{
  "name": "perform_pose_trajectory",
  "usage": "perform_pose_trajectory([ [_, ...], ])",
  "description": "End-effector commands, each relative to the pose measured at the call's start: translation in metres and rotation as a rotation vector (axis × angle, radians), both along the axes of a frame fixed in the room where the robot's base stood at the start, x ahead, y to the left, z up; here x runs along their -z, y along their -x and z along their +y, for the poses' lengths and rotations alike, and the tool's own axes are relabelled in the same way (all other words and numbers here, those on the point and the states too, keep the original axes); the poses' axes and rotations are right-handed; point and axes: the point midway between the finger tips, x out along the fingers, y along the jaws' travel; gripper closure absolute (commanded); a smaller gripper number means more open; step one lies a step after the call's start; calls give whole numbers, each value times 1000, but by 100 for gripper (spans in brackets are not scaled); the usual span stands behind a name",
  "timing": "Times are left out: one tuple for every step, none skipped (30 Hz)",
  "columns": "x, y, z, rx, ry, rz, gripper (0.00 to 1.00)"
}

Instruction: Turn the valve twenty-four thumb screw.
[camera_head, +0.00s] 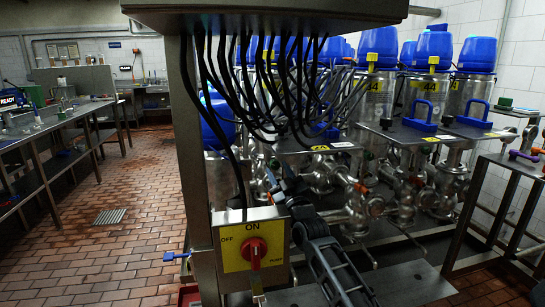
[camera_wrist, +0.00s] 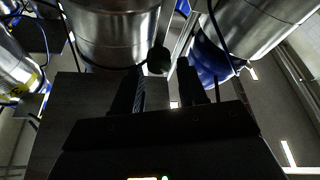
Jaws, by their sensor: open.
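In the wrist view the two dark fingers of my gripper (camera_wrist: 160,82) stand apart, with nothing clasped between them. A small dark round knob (camera_wrist: 158,60) shows between and just beyond the fingertips, in front of a steel cylinder (camera_wrist: 112,30). It may be the thumb screw, but no number marks it and I cannot tell whether a finger touches it.
A grey cabinet post (camera_head: 190,150) stands left of my arm, with a yellow switch box and red knob (camera_head: 254,252). Black cables (camera_head: 270,90) hang above. Valves with blue caps (camera_head: 379,46) crowd the right. The tiled floor (camera_head: 120,220) at left is mostly clear.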

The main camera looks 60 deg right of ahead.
Motion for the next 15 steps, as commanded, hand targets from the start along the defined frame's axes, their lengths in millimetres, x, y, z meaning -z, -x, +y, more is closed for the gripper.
perform_pose_trajectory([
  [-6, -5, -2, -3, 0, 0, 58],
  [-7, -8, -4, -4, 1, 1, 58],
  [-9, -11, -7, -4, 1, 1, 58],
  [-10, -13, -9, -4, 1, 1, 58],
  [-11, -15, -12, -4, 1, 1, 58],
  [-12, -18, -14, -3, 0, 2, 58],
  [-13, -20, -15, -3, 0, 0, 58],
  [-14, -22, -17, -2, -1, -1, 58],
  [-16, -26, -21, -2, 1, 0, 58],
  [-17, -28, -23, -3, 2, 1, 58],
  [-17, -30, -25, -2, 0, 1, 58],
  [-18, -32, -27, -2, -1, 0, 58],
  [-19, -34, -28, -2, 1, 0, 58],
  [-19, -35, -29, -2, 1, 1, 58],
  [-19, -36, -31, -1, 0, 1, 58],
])
